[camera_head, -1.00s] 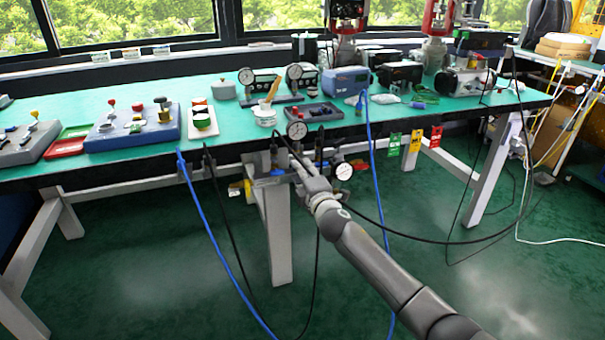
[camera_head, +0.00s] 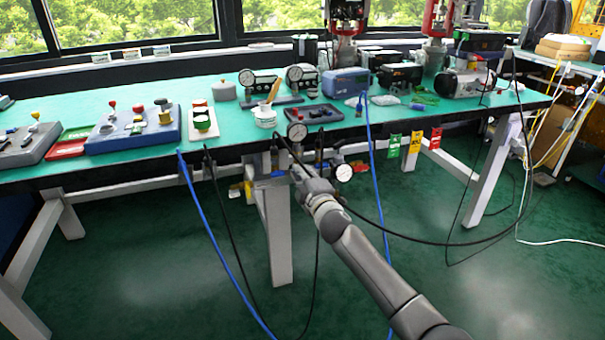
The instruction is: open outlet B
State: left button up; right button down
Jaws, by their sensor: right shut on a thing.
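A pipe manifold with pressure gauges is fixed along the front edge of the green bench. One round gauge (camera_head: 297,131) stands above its pipe, and another gauge (camera_head: 344,173) sits lower, to the right. I cannot read any outlet letter. My left gripper is not in view.
Blue (camera_head: 205,225) and black hoses hang in front of the bench, and a black cable loops past my right forearm. A white bench leg (camera_head: 278,235) stands just below the manifold. Green, yellow and red tags (camera_head: 415,141) hang to the right. Floor in front is open.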

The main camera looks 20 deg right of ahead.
pick_arm(q)
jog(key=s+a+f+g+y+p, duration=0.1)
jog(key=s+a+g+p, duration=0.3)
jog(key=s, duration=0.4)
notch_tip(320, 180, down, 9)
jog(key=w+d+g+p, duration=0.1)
jog(key=p, duration=0.1)
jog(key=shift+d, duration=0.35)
pick_arm(e)
jog(key=shift+f+m, duration=0.1)
jog(key=shift+m, duration=7.5)
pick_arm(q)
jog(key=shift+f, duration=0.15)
pick_arm(e)
jog(key=c, duration=1.6)
grip_release()
jog(key=shift+o, duration=0.2)
